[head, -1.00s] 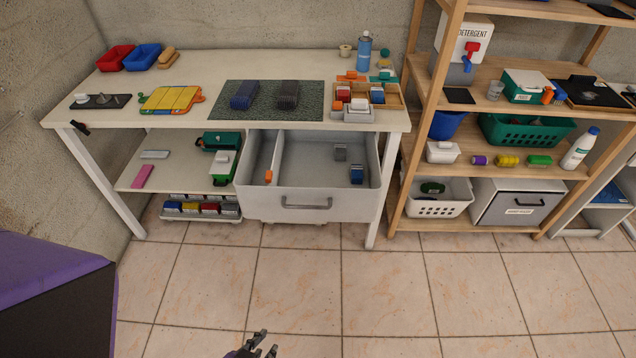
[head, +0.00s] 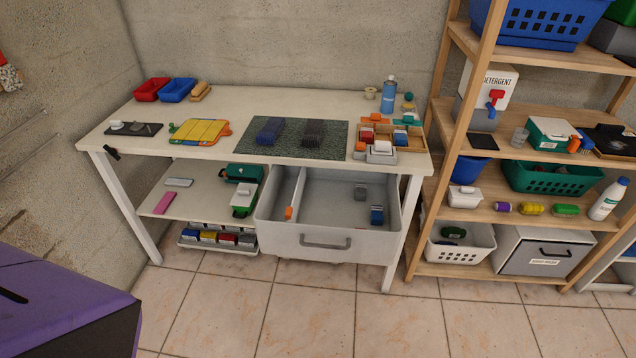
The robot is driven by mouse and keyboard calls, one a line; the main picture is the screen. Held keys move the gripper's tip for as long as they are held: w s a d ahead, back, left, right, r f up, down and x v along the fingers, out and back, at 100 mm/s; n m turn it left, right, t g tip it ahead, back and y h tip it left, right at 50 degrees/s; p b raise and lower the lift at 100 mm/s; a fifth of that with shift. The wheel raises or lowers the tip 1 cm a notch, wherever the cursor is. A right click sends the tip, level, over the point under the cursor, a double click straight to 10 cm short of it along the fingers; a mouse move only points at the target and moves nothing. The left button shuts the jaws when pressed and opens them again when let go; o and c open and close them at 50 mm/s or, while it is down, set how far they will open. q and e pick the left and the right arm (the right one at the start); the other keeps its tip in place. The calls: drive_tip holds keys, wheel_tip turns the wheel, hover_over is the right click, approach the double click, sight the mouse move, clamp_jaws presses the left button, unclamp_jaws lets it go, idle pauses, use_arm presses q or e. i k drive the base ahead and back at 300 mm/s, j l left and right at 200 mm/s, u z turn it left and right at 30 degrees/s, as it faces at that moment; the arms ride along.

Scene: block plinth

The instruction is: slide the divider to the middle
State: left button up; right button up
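The divider (head: 300,194) is a thin pale panel with an orange tab (head: 289,213) at its front end. It stands upright in the open grey drawer (head: 325,257) under the table, left of the drawer's middle. A grey block (head: 360,192) and a blue block (head: 377,215) lie in the wider compartment right of the divider. The narrow left compartment looks empty from here. Neither of my grippers is in view.
The white table (head: 310,92) holds a dark green mat (head: 338,139) with two blocks and a wooden tray (head: 415,129). A wooden shelf unit (head: 428,205) stands close on the right. The tiled floor (head: 320,310) before the drawer is clear.

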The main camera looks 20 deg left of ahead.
sight(298, 196)
drive_tip(key=k+j, duration=0.1)
drive_tip(key=j, duration=0.3)
drive_tip(key=k+j, duration=0.15)
drive_tip(key=j, duration=0.2)
drive_tip(key=k+j, duration=0.1)
drive_tip(key=j, duration=0.3)
drive_tip(key=k+j, duration=0.15)
drive_tip(key=j, duration=0.2)
drive_tip(key=i+l, duration=0.45)
